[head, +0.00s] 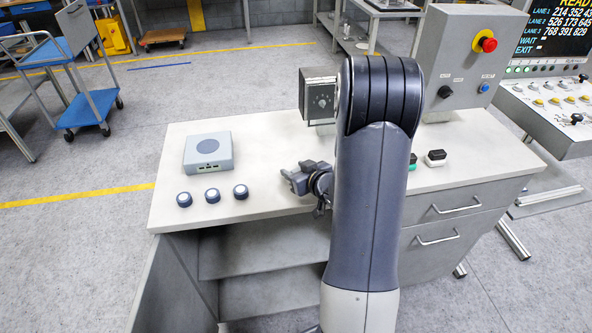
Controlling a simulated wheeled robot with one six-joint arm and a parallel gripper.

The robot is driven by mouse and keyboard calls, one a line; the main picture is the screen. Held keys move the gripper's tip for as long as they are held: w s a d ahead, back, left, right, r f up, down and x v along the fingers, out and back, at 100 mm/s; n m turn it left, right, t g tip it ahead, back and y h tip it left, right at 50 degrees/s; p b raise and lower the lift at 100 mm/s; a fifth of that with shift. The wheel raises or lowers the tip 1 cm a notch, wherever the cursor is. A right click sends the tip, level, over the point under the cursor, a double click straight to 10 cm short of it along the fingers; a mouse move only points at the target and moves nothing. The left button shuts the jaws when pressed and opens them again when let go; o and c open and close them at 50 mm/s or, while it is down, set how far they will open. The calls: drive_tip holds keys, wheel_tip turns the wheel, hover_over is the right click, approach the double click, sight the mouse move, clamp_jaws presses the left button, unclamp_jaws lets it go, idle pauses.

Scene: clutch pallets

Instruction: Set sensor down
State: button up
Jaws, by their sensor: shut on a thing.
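My gripper (300,178) is low over the middle of the desk (265,150), just left of my large grey forearm. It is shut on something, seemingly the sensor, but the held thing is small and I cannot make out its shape. I cannot tell whether it touches the desk top. Several small round pucks with pale tops stand in a row at the desk's front left: a left one (184,199), a middle one (212,195) and a right one (240,191). Behind them lies a flat grey-blue box (208,153) with a round pad on top.
A dark box with a dial (320,95) stands at the back, partly hidden by my arm. A grey control panel with a red emergency button (488,44) is at the back right. A green switch (412,161) and a black switch (435,158) sit right of my arm. The desk's left middle is clear.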

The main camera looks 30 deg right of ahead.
drive_tip(key=shift+f, duration=0.2)
drive_tip(key=o, duration=1)
drive_tip(key=shift+r, duration=0.2)
drive_tip(key=shift+s+r, duration=0.15)
drive_tip(key=v, duration=1.1)
drive_tip(key=shift+s, duration=0.35)
